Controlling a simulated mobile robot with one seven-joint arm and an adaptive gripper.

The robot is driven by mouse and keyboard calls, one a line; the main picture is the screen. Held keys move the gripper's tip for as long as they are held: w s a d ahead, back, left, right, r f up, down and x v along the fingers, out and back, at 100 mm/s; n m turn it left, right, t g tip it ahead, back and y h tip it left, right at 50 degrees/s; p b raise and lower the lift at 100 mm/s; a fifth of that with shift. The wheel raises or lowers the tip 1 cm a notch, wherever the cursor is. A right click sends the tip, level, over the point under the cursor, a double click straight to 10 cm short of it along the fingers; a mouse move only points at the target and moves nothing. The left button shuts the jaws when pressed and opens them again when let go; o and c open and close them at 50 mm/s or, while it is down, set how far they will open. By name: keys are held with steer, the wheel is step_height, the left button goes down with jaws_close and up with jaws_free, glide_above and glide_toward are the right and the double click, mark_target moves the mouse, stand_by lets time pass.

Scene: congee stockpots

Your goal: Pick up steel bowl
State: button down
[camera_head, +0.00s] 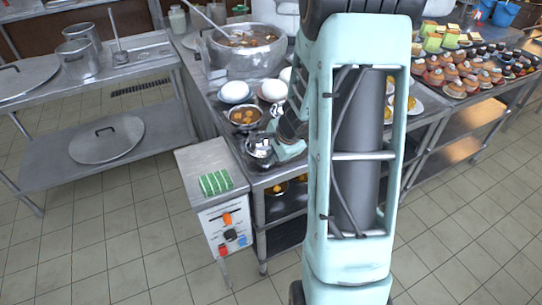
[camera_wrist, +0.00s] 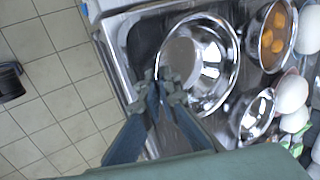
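The steel bowl (camera_wrist: 218,62) is shiny, round and empty, at the front left corner of the steel counter. In the head view the steel bowl (camera_head: 259,150) is partly hidden by my gripper (camera_head: 272,139). In the wrist view my gripper (camera_wrist: 165,91) has its fingertips close together at the bowl's near-left rim, and they look shut on that rim. I cannot tell whether the bowl is lifted off the counter.
Beside the bowl are a bowl of yolks (camera_head: 245,116), white eggs in bowls (camera_head: 234,91) and a smaller empty steel bowl (camera_wrist: 257,116). A large stockpot (camera_head: 243,48) stands behind. The tiled floor in front is clear.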

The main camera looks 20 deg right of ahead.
steer(key=shift+r, duration=0.55)
steer(key=s+d+r+p, duration=0.3)
steer(key=s+r, duration=0.9)
steer(key=s, duration=0.2)
steer(key=w+a+n+g+y+p, duration=0.2)
steer(key=w+a+n+p, duration=0.2)
steer(key=a+n, duration=0.4)
steer(key=w+a+n+g+y+p, duration=0.3)
steer(key=w+a+n+p, duration=0.1)
steer(key=a+n, duration=0.4)
steer(key=shift+w+a+r+n+p, duration=0.3)
steer(key=shift+r+n+p, duration=0.1)
steer(key=shift+n, duration=0.2)
